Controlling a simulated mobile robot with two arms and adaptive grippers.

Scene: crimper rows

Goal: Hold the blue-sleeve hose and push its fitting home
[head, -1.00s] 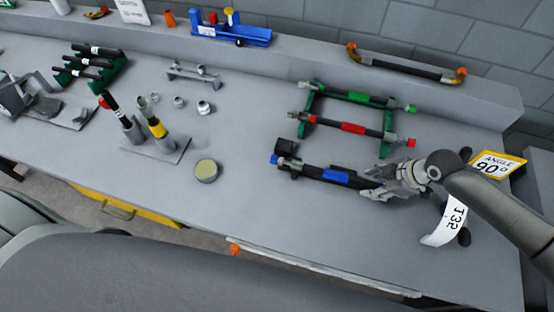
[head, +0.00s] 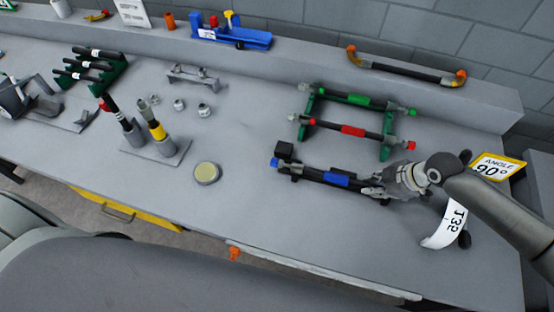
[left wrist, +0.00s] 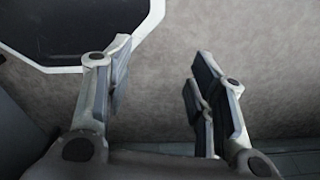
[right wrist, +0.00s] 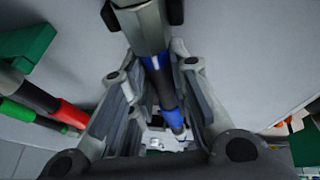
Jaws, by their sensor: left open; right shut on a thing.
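The blue-sleeve hose (head: 336,179) lies at the right front of the bench, black with a blue band and a blue left end. My right gripper (head: 376,186) is shut on the right end of this hose. In the right wrist view the hose (right wrist: 165,95) runs between my right gripper's fingers (right wrist: 155,85). The fitting at the gripped end is largely hidden by the fingers, so I cannot tell how far it is seated. My left gripper (left wrist: 160,75) is open and empty over the floor, and is out of the head view.
A green rack (head: 310,104) behind holds green-sleeve (head: 358,99) and red-sleeve (head: 353,131) hoses. A black block (head: 284,150) stands at the blue-sleeve hose's left end. A yellow 90° sign (head: 492,167) and a 135 tag (head: 446,228) are near my right arm.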

